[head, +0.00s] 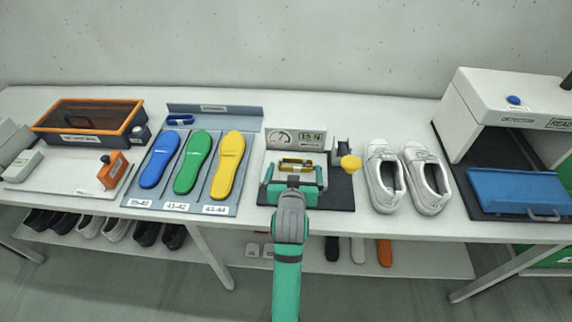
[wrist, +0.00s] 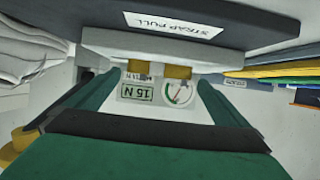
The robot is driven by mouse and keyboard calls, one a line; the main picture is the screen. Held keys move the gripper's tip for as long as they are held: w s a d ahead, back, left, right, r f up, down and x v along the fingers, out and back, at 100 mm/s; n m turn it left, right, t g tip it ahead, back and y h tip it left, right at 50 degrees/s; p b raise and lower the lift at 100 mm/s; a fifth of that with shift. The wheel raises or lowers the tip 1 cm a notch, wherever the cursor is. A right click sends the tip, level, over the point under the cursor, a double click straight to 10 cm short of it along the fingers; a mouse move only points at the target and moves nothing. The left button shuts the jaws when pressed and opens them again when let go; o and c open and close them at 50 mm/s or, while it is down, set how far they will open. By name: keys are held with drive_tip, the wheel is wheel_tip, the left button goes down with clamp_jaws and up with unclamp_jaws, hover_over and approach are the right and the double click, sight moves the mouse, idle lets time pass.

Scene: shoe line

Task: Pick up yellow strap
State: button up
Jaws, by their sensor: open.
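The yellow strap (head: 296,162) is a small yellow loop on the strap-pull stand, just in front of the gauge box. In the wrist view, which is upside down, two yellow pieces of the strap (wrist: 178,72) show against a pale block. My gripper (head: 294,174) is open, with its green fingers wide apart at the front of the stand. In the wrist view the gripper (wrist: 145,92) has one finger to each side of the yellow pieces, with nothing held. Contact between fingers and strap cannot be told.
A gauge box (head: 296,138) marked 15 N stands behind the strap. A yellow knob (head: 350,163) is close on the right, then white shoes (head: 382,178). Coloured insoles (head: 228,165) lie left. A white detector (head: 505,105) and blue tray (head: 518,190) stand far right.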

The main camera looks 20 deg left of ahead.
sight(296, 161)
drive_tip(key=shift+x, duration=1.5)
drive_tip(key=shift+d, duration=0.1)
drive_tip(key=c, duration=1)
drive_tip(key=shift+r, duration=0.1)
wheel_tip(296, 161, up, 18)
drive_tip(key=shift+f, duration=0.1)
